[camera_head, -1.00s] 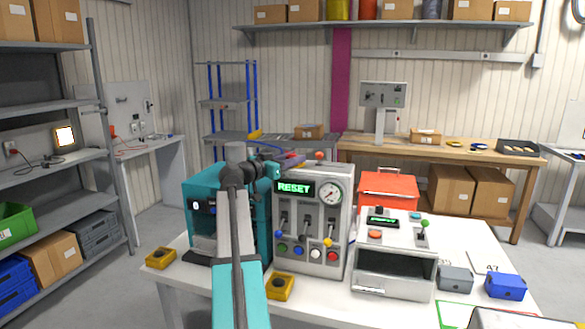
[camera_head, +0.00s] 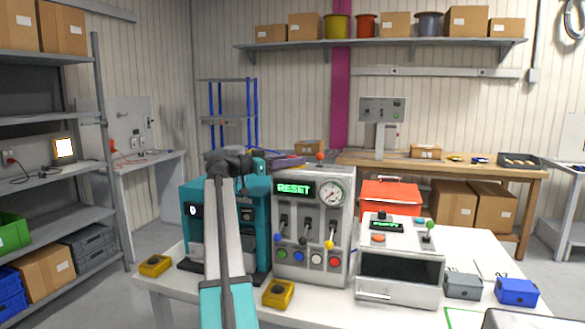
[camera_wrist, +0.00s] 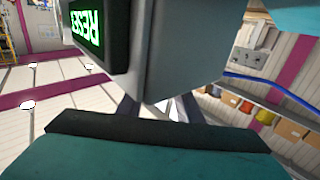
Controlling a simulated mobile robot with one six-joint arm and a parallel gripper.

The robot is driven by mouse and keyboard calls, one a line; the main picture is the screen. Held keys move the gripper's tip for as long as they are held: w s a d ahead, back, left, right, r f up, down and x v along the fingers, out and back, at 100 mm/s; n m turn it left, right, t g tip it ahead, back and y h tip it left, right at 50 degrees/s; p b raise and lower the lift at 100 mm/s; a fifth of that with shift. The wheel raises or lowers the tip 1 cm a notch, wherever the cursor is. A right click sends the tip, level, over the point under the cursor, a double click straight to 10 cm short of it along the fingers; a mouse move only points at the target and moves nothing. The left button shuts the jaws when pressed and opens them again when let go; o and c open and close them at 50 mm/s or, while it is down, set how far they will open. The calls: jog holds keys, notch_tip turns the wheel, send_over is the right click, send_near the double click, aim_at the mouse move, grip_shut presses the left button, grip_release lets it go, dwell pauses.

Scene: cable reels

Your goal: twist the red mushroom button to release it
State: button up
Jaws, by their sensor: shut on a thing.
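The grey control cabinet (camera_head: 315,220) stands on the white table, its green screen (camera_head: 294,188) reading RESET.
A teal machine (camera_head: 197,231) stands close left of the cabinet, behind my arm. A white machine with a drawer (camera_head: 399,280) stands to its right. A yellow-black button box (camera_head: 279,293) sits in front.

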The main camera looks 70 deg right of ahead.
jog(key=shift+m+g+y+b, duration=0.45)
jog(key=shift+m+g+y, duration=0.15)
jog(key=shift+y, duration=0.1)
jog(key=o, duration=1.1)
jog(key=v, duration=1.3)
jog(key=shift+w+a+b, duration=0.25)
jog(key=shift+b, duration=0.15)
